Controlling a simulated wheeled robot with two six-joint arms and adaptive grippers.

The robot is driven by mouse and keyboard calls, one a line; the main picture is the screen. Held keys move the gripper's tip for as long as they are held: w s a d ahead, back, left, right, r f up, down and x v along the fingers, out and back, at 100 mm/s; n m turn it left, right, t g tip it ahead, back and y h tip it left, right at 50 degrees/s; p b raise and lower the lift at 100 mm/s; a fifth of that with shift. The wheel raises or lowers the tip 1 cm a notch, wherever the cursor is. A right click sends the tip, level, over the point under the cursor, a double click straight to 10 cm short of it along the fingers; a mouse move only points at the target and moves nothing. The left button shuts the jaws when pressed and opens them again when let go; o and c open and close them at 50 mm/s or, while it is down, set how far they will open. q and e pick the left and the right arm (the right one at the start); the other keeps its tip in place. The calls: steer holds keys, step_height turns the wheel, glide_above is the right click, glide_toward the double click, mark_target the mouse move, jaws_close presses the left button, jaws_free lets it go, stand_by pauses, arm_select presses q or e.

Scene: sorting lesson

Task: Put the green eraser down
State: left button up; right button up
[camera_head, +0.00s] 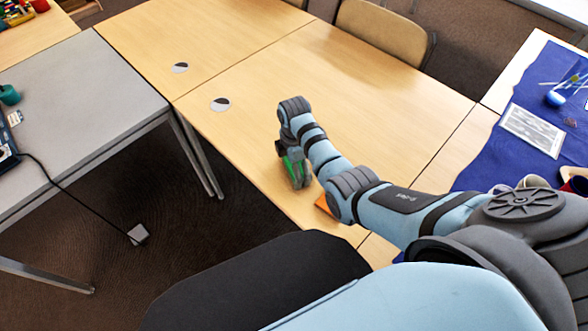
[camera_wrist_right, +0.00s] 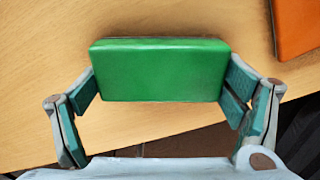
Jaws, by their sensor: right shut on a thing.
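The green eraser (camera_wrist_right: 160,72) is a green block with a darker far edge. In the right wrist view it sits between the two teal-padded fingers of my right gripper (camera_wrist_right: 163,88), which is shut on it. In the head view my right gripper (camera_head: 294,168) hangs over the front part of the wooden table (camera_head: 370,105), and a bit of the green eraser (camera_head: 290,160) shows there, mostly hidden by the gripper. I cannot tell whether the eraser touches the tabletop. My left gripper does not show.
An orange object (camera_wrist_right: 297,28) lies right of the eraser; in the head view my arm partly covers it. Two round discs (camera_head: 220,104) (camera_head: 180,67) lie on the table. A blue cloth (camera_head: 510,165) with items is at right. The table's middle is clear.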

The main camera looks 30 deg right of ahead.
steer(key=shift+w, duration=0.1)
steer(key=shift+f, duration=0.2)
steer(key=o, duration=1.1)
step_height(320, 180, up, 12)
steer(key=p, duration=0.4)
steer(key=shift+r, duration=0.2)
steer(key=shift+f, duration=0.1)
